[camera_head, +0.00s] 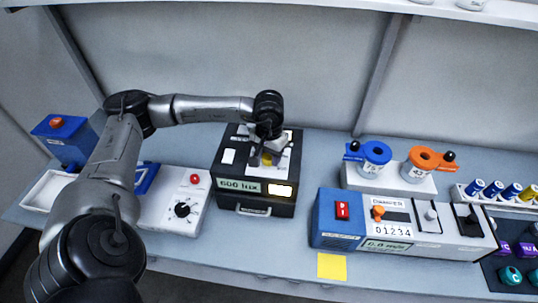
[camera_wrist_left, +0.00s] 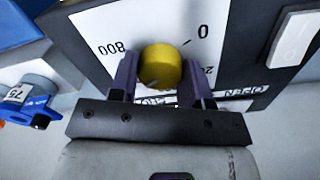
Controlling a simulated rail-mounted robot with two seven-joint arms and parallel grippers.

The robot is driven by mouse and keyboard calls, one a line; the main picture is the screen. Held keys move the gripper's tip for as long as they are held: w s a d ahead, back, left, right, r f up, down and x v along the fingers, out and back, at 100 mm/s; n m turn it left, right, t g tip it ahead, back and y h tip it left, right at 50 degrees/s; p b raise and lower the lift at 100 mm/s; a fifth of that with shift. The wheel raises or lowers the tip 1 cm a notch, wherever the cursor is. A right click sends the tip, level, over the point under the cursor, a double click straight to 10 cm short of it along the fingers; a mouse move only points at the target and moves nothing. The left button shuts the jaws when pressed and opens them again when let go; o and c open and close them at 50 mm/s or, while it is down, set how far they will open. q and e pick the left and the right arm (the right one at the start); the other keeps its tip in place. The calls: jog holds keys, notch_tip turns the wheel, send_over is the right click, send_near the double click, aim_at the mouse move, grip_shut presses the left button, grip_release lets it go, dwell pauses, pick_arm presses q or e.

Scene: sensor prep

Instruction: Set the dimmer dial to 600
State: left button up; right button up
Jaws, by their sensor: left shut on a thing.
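The yellow dimmer dial (camera_wrist_left: 160,68) sits on a white scale plate (camera_wrist_left: 112,22) where 0, 200 and 800 can be read. The dial also shows partly in the head view (camera_head: 267,159), on top of the black lux box (camera_head: 225,202). The box's green display (camera_head: 240,186) appears to read 600 lux. My left gripper (camera_wrist_left: 158,76) has a finger on each side of the dial and is shut on it; it comes down from above in the head view (camera_head: 264,155). The dial's pointer cannot be made out clearly. My right gripper is not in view.
A white box with a black knob (camera_head: 182,210) and red button stands left of the lux box. Behind that is a white stand with blue (camera_head: 374,158) and orange (camera_head: 421,166) ring-shaped parts. A yellow note (camera_head: 331,266) lies at the front edge.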

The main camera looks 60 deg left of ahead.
aim_at(269, 155)
pick_arm(q)
jog(key=shift+r, duration=0.1)
jog(key=o, duration=0.9)
jog(key=shift+r+p, duration=0.6)
jog(key=shift+r, duration=6.25)
